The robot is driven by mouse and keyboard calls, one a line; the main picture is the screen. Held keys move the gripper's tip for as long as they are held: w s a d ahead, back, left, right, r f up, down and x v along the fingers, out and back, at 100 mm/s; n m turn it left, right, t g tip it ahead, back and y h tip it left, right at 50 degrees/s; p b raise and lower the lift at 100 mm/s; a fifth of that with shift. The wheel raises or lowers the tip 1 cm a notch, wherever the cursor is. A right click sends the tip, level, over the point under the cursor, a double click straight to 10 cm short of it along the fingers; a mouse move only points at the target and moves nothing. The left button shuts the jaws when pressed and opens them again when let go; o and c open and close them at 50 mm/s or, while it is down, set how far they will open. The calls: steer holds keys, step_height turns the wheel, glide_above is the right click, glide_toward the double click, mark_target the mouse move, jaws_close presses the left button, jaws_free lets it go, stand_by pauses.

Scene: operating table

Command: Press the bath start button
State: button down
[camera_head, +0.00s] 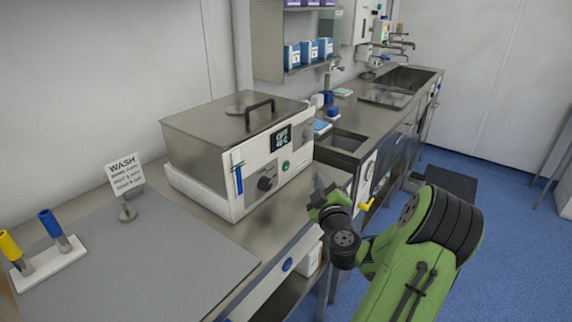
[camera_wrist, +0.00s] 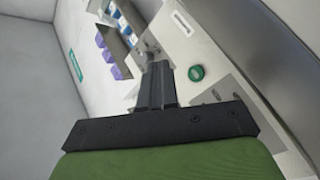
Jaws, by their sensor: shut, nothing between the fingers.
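The bath (camera_head: 215,140) is a steel-lidded box with a white front panel, standing on the bench. In the wrist view, my gripper's fingers (camera_wrist: 160,70) are together and empty. A round green button (camera_wrist: 196,73) on a pale panel shows right of the fingertips there.
A blue thermometer-like stick (camera_head: 238,178) is on the panel's left. A wash sign (camera_head: 125,174) and a rack with blue and yellow handles (camera_head: 48,262) stand on the left. A sink bench (camera_head: 350,140) lies beyond my gripper.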

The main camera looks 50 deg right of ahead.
mark_target(286, 166)
steer(key=shift+w+a+p, duration=0.15)
steer(key=shift+w+p, duration=0.7)
steer(key=shift+w, duration=0.9)
steer(key=shift+w+a+p, duration=0.15)
steer(key=shift+w+p, duration=0.7)
steer(key=shift+w, duration=0.9)
steer(key=shift+w, duration=0.1)
steer(key=shift+w+a+r, duration=0.1)
steer(key=shift+w, duration=0.2)
